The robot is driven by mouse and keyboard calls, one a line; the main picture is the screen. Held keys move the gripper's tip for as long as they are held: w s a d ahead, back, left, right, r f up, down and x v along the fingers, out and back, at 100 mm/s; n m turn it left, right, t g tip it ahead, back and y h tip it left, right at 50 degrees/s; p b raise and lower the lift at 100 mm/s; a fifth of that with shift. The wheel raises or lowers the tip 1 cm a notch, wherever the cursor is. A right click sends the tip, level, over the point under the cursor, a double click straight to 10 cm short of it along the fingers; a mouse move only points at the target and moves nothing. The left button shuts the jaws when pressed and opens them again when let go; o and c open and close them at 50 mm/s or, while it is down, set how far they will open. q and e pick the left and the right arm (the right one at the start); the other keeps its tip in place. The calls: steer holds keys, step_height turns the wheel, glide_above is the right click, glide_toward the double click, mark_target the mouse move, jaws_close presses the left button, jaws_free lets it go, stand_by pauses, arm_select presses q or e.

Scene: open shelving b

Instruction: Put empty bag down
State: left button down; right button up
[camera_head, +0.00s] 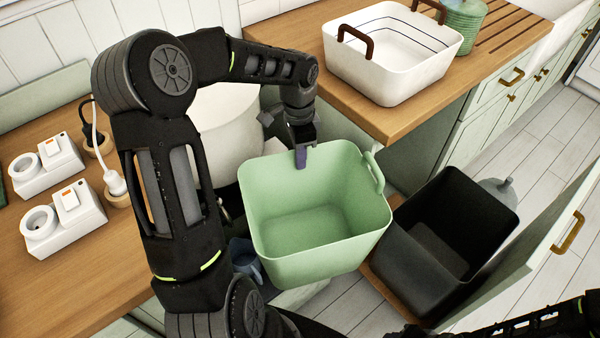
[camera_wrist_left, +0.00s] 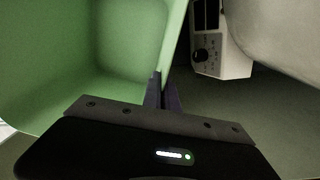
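A pale green open bin (camera_head: 320,250) is the thing I hold; it looks empty inside. No separate bag shows clearly. My left gripper (camera_head: 302,158) is at the bin's back rim, its fingers pinching the wall. In the left wrist view the dark fingers (camera_wrist_left: 163,92) lie along the edge of the green wall (camera_wrist_left: 90,60), one on each side. The bin looks upright, slightly turned, beside a black bin (camera_head: 415,275). Its underside is hidden, so I cannot tell what is under it. My right gripper is out of view; only part of that arm shows at bottom right.
The black bin stands in a pull-out with a wooden base (camera_head: 380,285). A pale cylindrical container (camera_head: 225,115) is behind my left arm. A white basin (camera_head: 385,75) stands on the wooden counter (camera_head: 300,45). Sockets (camera_head: 65,215) are at left. Floor (camera_head: 540,150) is clear at right.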

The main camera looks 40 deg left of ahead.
arm_select(q)
step_height(320, 180, up, 15)
steer(key=shift+f, duration=0.1)
stand_by(0.8)
